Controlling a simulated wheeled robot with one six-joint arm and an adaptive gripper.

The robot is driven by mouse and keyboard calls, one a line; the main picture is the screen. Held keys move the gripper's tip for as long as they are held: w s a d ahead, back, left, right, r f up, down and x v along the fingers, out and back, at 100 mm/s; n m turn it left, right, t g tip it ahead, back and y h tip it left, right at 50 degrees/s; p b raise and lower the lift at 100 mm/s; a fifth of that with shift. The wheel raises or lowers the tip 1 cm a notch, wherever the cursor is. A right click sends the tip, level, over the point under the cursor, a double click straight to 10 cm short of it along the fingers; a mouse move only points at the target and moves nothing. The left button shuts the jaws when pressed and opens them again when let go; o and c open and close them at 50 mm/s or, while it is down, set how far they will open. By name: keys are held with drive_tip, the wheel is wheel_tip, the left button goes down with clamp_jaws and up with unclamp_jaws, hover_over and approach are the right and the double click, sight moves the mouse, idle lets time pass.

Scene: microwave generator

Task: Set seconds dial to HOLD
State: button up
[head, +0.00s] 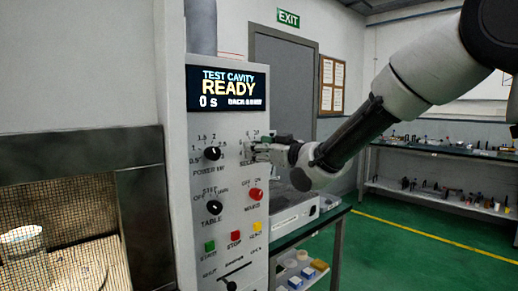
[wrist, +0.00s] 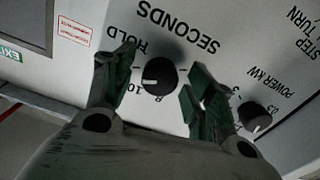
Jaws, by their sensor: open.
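The black seconds dial (wrist: 160,76) is on the grey panel in the wrist view, under the upside-down SECONDS label. Its white mark lies on the left side of the knob, near the 10 label. The HOLD label (wrist: 124,42) is up and left of the knob. My gripper (wrist: 160,80) is open, with one finger on each side of the dial; I cannot tell whether either finger touches it. In the head view my gripper (head: 256,149) is at the panel's right edge and mostly hides the seconds dial.
The power dial (head: 212,153) is left of my gripper, and shows close by in the wrist view (wrist: 254,117). The table dial (head: 214,207) and a red knob (head: 256,194) sit lower. The display (head: 228,88) reads READY and 0 s. A bench (head: 310,228) stands at right.

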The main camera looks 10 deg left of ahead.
drive_tip(key=shift+w+a, duration=0.15)
drive_tip(key=c, duration=1.1)
drive_tip(key=shift+o, duration=0.2)
drive_tip(key=shift+m, duration=0.3)
drive_tip(key=m, duration=0.8)
drive_tip(key=shift+m, duration=0.3)
drive_tip(key=o, duration=1.1)
drive_tip(key=shift+c, duration=0.2)
